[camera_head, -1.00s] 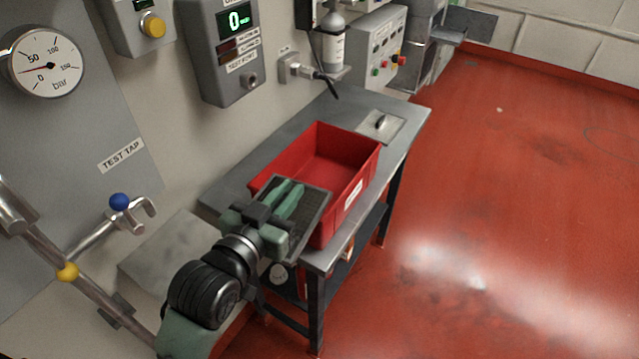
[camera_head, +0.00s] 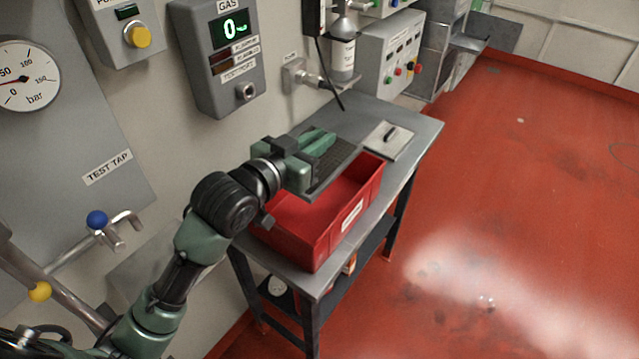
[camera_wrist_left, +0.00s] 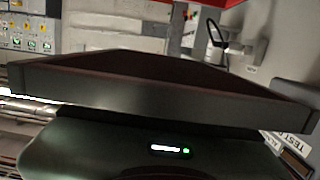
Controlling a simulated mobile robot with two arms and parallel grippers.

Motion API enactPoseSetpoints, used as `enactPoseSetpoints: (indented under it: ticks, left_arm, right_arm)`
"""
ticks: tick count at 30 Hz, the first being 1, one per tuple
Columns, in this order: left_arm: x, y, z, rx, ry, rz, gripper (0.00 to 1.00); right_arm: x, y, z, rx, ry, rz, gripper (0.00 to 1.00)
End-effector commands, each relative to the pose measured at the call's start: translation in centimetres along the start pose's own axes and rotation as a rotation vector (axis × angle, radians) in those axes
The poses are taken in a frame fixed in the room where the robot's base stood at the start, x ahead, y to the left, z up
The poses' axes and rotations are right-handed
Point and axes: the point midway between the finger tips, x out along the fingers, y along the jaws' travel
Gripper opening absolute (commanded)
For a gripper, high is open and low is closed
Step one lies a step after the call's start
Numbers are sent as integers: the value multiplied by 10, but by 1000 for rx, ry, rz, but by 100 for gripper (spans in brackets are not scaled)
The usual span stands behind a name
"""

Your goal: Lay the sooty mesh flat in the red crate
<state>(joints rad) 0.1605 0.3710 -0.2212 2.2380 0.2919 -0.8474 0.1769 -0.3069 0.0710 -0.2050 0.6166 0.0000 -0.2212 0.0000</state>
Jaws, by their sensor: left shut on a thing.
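The sooty mesh is a dark flat panel with a raised frame (camera_head: 338,163). My left gripper (camera_head: 312,152) is shut on it and holds it above the back left part of the red crate (camera_head: 328,242). The mesh fills the middle of the left wrist view (camera_wrist_left: 160,88), seen nearly edge-on with its dark frame. The red crate stands open on the grey bench, and its visible floor is bare. The mesh and gripper hide its back left part. I cannot tell the gap between mesh and crate rim. My right gripper is not in view.
The grey bench (camera_head: 415,130) carries a pale plate with a dark handle (camera_head: 388,140) behind the crate. The wall with a gas meter (camera_head: 222,55), a cylinder (camera_head: 342,55) and a button panel (camera_head: 392,55) bounds the bench. The red floor at right is clear.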

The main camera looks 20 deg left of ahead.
Motion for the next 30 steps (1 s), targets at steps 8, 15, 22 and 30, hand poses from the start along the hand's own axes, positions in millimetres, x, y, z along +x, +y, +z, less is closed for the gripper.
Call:
enactPoseSetpoints:
  ticks: [8,15,22,30]
  left_arm:
    - [8,0,58,-1,1,0,0]
    - [12,0,79,0,2,0,0]
    - [16,0,108,1,4,0,0]
    - [17,0,109,1,6,0,0]
  right_arm:
    - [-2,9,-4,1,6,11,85]
    - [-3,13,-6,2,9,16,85]
    - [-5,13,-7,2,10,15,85]
    - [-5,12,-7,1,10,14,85]
